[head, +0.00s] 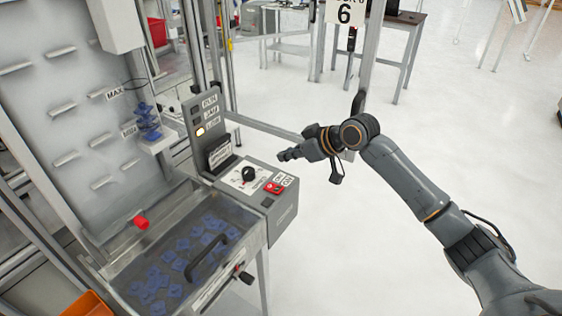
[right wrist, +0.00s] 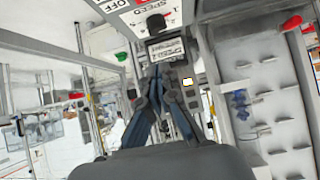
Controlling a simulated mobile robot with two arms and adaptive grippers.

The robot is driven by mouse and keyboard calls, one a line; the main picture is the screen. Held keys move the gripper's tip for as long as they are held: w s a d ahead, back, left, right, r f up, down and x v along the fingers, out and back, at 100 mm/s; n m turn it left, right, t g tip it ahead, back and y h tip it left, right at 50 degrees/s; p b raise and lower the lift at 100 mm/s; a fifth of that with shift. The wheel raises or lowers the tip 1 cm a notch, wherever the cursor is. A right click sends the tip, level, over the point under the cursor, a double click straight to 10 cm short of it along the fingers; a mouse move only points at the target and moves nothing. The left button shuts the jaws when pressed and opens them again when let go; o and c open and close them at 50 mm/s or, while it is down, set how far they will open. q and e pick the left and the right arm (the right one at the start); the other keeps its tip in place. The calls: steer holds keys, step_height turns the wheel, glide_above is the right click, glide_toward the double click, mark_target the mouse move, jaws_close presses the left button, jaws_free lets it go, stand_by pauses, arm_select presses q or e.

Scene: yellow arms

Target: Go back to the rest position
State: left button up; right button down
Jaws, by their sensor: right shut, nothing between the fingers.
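My right arm (head: 405,180) comes in from the lower right in the head view. Its dark gripper (head: 283,156) points left, close to the control box (head: 258,190) of the machine in the picture. I cannot tell whether it touches the box. In the right wrist view the two fingers of this gripper (right wrist: 157,72) meet at their tips, with nothing seen between them. My left gripper does not show in the head view.
The control box has a black knob (head: 249,174) and a red switch (head: 274,188). A clear-lidded bin (head: 222,262) with several blue parts is below left. An orange bin (head: 88,305) is at the lower left. The floor (head: 460,120) behind my right arm is open.

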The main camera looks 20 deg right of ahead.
steer(key=shift+r, duration=0.1)
stand_by(0.3)
steer(key=s+a+f+g+h, duration=0.1)
steer(key=s+a+f, duration=0.3)
steer(key=s+f, duration=0.45)
steer(key=s+a+f+g+h, duration=0.15)
steer(key=s+a+f, duration=0.25)
steer(key=s+f, duration=0.45)
steer(key=s+d+f+m+g+h, duration=0.1)
steer(key=s+d+f+m+h, duration=0.15)
steer(key=s, duration=0.85)
steer(key=s+d+f+m+g+h, duration=0.1)
steer(key=s+d+m, duration=0.25)
steer(key=s, duration=0.65)
step_height(320, 180, down, 25)
steer(key=s+g, duration=0.2)
steer(key=s+d+f, duration=0.3)
steer(key=s+f, duration=1.3)
steer(key=shift+s+f+n+g, duration=0.15)
steer(key=shift+s+n+g, duration=0.05)
steer(key=shift+n+g, duration=0.2)
